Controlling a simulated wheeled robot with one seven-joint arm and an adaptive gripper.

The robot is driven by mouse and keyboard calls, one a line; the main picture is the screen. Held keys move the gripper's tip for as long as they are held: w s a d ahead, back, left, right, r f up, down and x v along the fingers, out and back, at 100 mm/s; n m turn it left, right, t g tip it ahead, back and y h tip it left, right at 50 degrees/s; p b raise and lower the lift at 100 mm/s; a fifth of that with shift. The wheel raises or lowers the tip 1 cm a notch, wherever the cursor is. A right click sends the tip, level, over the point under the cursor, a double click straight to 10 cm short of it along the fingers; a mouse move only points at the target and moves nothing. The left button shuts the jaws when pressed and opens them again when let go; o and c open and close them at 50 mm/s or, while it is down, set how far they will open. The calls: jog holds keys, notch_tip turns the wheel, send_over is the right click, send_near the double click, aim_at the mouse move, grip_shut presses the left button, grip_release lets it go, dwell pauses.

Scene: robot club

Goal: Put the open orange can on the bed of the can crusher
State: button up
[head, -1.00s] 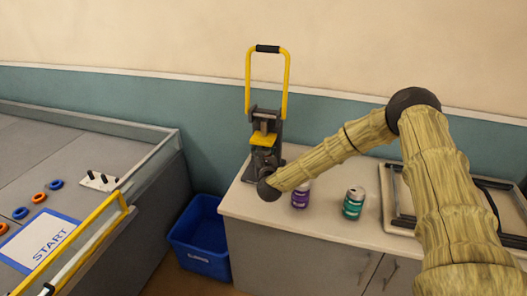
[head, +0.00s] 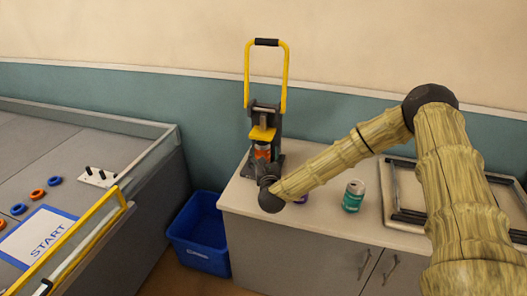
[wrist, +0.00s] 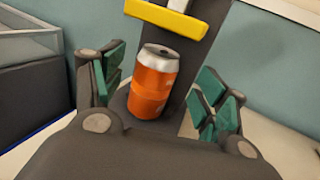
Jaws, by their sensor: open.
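The orange can (wrist: 153,82) stands upright on the dark bed of the can crusher (wrist: 187,112), below its yellow press plate (wrist: 168,18). In the head view the orange can (head: 262,152) shows partly, between the yellow plate and my gripper (head: 267,176). The crusher (head: 266,118) stands at the counter's left end with its yellow handle raised. In the wrist view my gripper (wrist: 165,105) is open, its green-padded fingers on either side of the can with gaps to it. The can's top looks dark in the middle.
A purple can (head: 301,199) is mostly hidden behind my arm. A framed tray (head: 398,214) lies farther right. A blue bin (head: 200,235) stands on the floor left of the counter.

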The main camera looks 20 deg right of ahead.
jog(key=shift+s+a+r+b, duration=0.1)
jog(key=shift+s+a+b, duration=0.15)
jog(key=shift+s, duration=0.95)
jog(key=shift+s+a+b, duration=0.1)
jog(key=shift+s+a, duration=0.15)
jog(key=shift+s, duration=0.95)
